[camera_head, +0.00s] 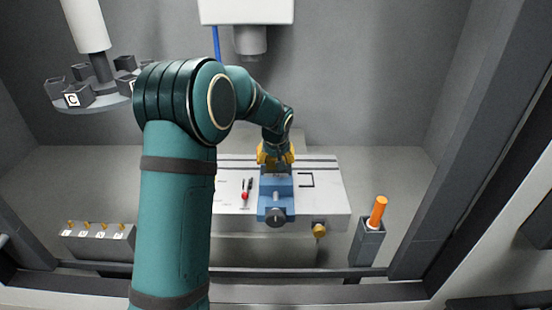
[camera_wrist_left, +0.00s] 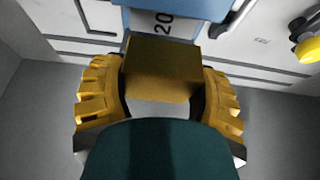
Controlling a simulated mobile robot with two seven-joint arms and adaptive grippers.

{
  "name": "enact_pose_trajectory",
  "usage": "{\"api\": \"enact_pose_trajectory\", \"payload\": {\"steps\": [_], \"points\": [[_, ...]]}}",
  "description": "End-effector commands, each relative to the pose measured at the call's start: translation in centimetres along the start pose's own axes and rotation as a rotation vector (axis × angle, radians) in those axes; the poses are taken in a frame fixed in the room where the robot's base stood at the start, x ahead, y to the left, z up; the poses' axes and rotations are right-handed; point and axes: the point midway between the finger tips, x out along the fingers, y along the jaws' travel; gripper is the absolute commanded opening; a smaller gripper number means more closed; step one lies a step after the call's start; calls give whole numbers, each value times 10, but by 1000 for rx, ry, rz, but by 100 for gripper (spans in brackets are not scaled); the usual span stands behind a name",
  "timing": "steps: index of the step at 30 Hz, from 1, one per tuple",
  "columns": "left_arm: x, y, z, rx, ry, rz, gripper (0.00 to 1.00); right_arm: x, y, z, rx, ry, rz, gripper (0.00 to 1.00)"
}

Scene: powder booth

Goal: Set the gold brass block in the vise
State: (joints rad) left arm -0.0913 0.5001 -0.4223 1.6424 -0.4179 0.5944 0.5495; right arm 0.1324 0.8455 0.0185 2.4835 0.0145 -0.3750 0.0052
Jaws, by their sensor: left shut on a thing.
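The gold brass block (camera_wrist_left: 162,68) is between the yellow fingers of my left gripper (camera_head: 275,157), which is shut on it, in the left wrist view. In the head view the block is hidden by the gripper. The blue vise (camera_head: 275,204) stands on the pale machine table, just in front of the gripper in the head view. Part of the vise (camera_wrist_left: 176,8) shows at the top of the left wrist view, with a pale strip marked 20 by the block. I cannot tell whether the block touches the vise. My right gripper is not in view.
The table (camera_head: 330,196) carries a red-handled tool (camera_head: 246,191) left of the vise. A yellow knob (camera_head: 319,230) is at its front edge. An orange cylinder (camera_head: 378,210) stands in a grey holder at right. A white machine head (camera_head: 247,11) hangs above; a carousel is upper left.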

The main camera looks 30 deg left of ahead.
Motion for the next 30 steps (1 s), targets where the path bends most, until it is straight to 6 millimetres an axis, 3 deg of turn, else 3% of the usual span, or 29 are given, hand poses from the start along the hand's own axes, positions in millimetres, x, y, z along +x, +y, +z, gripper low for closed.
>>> {"api": "enact_pose_trajectory", "payload": {"steps": [10, 30], "points": [[2, 0, 1, 0, 1, 1, 20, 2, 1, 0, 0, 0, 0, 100], [25, 0, 10, 0, 0, 0, 20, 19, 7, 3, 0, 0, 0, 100]]}}
